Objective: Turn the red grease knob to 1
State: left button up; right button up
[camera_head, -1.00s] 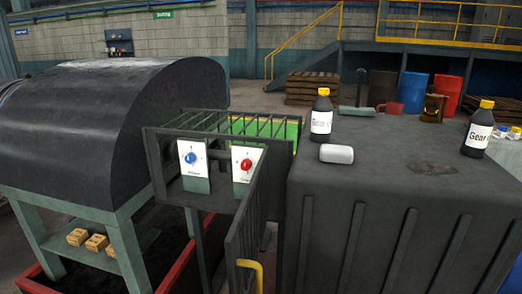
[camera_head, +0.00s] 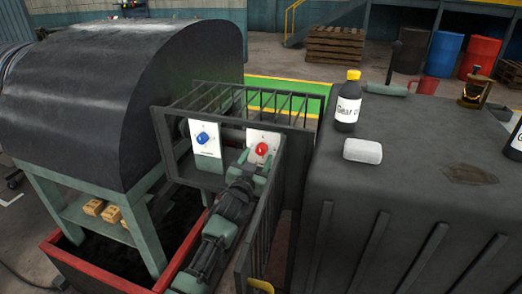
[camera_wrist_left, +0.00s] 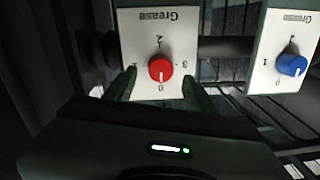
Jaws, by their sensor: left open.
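The red grease knob (camera_head: 262,149) sits on a white panel (camera_head: 254,138) in the head view. In the left wrist view the knob (camera_wrist_left: 160,68) is near the middle, and its white mark points at the 0. The panel's "Grease" label reads upside down there. My left gripper (camera_head: 256,162) is open just in front of the panel. In the left wrist view its fingertips (camera_wrist_left: 158,76) stand on either side of the knob, apart from it. Whether they reach the knob's depth is hard to tell. My right gripper is not in view.
A blue knob (camera_head: 202,138) on its own panel sits left of the red one. A barred guard (camera_head: 262,225) rises close to the right of my left arm. The large black drum (camera_head: 120,95) is at left. A bottle (camera_head: 348,105) and a white block (camera_head: 362,150) rest on the dark cabinet.

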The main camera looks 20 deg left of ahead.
aim_at(261, 152)
pick_arm(q)
jog(key=shift+w+f, duration=0.1)
jog(key=shift+w, duration=1.65)
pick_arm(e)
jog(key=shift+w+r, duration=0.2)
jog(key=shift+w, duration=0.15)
pick_arm(q)
grip_shut()
